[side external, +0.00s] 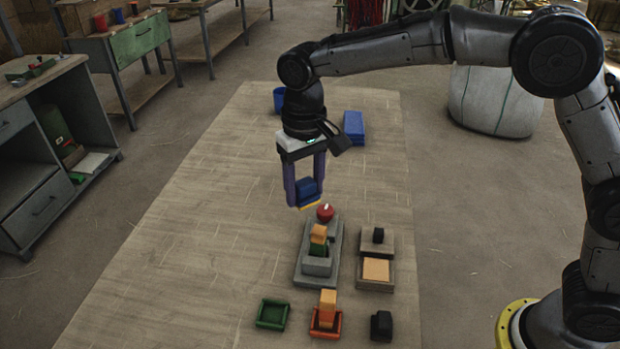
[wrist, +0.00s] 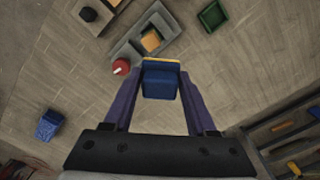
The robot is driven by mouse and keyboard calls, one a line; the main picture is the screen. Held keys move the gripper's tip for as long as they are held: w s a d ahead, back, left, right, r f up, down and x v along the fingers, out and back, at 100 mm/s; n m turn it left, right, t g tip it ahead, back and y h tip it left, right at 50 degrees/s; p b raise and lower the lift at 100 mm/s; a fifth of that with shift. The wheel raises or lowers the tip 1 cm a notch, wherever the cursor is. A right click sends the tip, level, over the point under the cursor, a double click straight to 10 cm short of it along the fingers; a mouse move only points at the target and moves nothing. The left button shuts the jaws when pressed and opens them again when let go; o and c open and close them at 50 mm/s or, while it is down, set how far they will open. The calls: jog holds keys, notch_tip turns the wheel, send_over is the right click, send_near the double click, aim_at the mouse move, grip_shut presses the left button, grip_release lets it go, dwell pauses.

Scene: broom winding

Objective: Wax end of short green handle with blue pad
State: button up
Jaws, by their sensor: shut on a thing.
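My gripper (side external: 306,190) is shut on the blue pad (side external: 308,187), which has a yellow underside, and holds it above the table behind the grey fixture. In the wrist view the blue pad (wrist: 160,84) sits between the two purple fingers. A short green piece (side external: 318,249) with an orange block-like end (side external: 319,233) stands in the grey fixture (side external: 305,280), in front of the pad and apart from it. The orange end also shows in the wrist view (wrist: 151,39). The lower part of the green piece is hidden by the fixture.
A red ball-like knob (side external: 325,212) stands at the fixture's back end, close to the pad. A tan-filled box (side external: 376,270) and a black-knobbed lid (side external: 378,237) are right. A green tray (side external: 272,314), red tray (side external: 326,330) and black block (side external: 381,325) lie in front.

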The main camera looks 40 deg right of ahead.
jog(key=f, duration=0.4)
jog(key=s+d+f, duration=0.1)
jog(key=f, duration=0.2)
jog(key=shift+s+d, duration=1.2)
jog(key=shift+s, duration=0.65)
jog(key=shift+w+a, duration=1.75)
jog(key=shift+w, duration=0.7)
jog(key=shift+s+r, duration=0.1)
jog(key=shift+r, duration=4.05)
